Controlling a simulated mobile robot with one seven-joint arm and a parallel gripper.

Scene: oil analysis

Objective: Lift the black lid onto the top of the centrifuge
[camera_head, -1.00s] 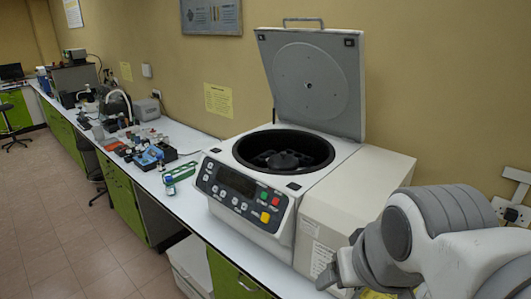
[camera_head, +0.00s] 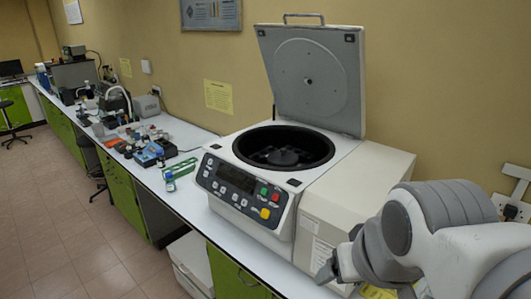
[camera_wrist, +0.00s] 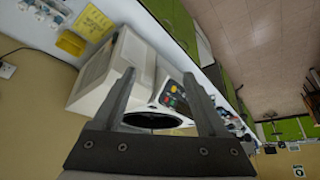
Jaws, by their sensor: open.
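The white centrifuge (camera_head: 325,215) stands on the bench with its grey hinged cover (camera_head: 312,80) raised, leaning back near the wall. Its round black bowl (camera_head: 310,145) is open at the top, with a dark rotor-like part (camera_head: 283,157) in the middle. I cannot make out a separate black lid. In the wrist view the centrifuge also shows, tilted, with its bowl (camera_wrist: 152,121) between my fingers. My gripper (camera_wrist: 158,74) is open and empty.
Further instruments line the bench towards the back left. A wall socket (camera_head: 512,211) with a plug is at the right. The tiled floor at left is mostly clear.

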